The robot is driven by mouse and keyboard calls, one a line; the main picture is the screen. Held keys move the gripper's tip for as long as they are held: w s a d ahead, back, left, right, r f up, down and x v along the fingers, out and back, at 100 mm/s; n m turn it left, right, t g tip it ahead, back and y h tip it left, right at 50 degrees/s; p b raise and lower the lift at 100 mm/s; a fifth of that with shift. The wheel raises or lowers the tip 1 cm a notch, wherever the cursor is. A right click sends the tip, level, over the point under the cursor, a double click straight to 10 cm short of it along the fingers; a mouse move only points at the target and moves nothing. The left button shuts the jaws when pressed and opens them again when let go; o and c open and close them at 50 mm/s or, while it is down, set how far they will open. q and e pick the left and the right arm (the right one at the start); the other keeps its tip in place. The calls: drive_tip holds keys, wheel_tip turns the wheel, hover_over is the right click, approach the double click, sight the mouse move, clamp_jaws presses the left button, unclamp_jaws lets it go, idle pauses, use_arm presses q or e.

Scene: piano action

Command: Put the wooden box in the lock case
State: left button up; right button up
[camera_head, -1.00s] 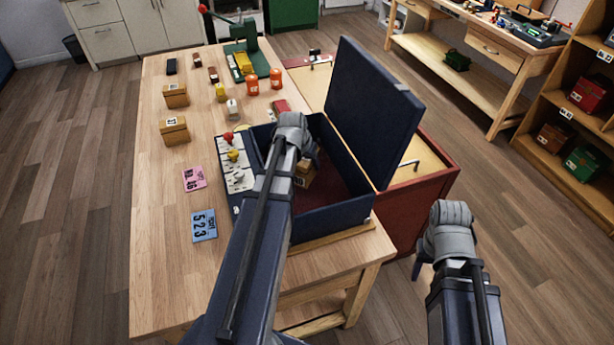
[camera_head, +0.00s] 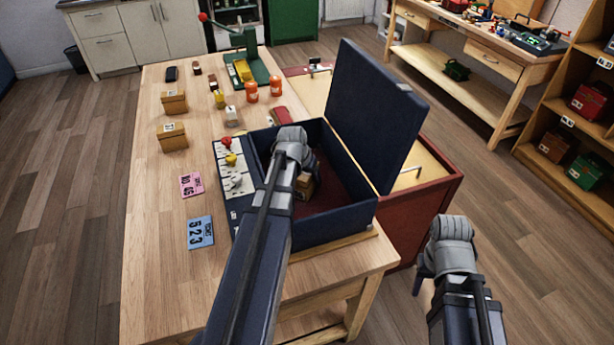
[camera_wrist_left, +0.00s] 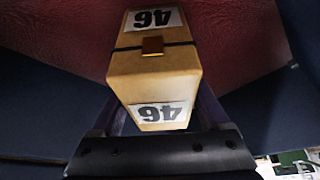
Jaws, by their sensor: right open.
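The lock case (camera_head: 335,226) is a dark blue open box with its lid (camera_head: 375,110) raised, at the table's right edge. The wooden box (camera_wrist_left: 155,75), tan with a dark band and "46" labels, is inside the case walls, over the red lining; it partly shows in the head view (camera_head: 304,187). My left gripper (camera_wrist_left: 160,115) has its fingers on both sides of the box and appears shut on it. The arm hides part of the box, and contact with the case floor cannot be told. My right gripper (camera_head: 421,284) is open and empty, right of the table.
A panel with red, yellow and white knobs (camera_head: 231,160) lies along the case's left side. Two other wooden boxes (camera_head: 173,137), a pink card (camera_head: 191,185), a blue card (camera_head: 201,233) and orange canisters (camera_head: 251,92) are on the table. The table's left front is clear.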

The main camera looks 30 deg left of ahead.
use_arm(q)
drive_tip(key=shift+o, duration=1.4)
drive_tip(key=shift+r, duration=0.15)
drive_tip(key=shift+r+p, duration=0.15)
drive_tip(key=shift+p, duration=0.15)
drive_tip(key=p+v, duration=1.1)
drive_tip(key=v, duration=0.1)
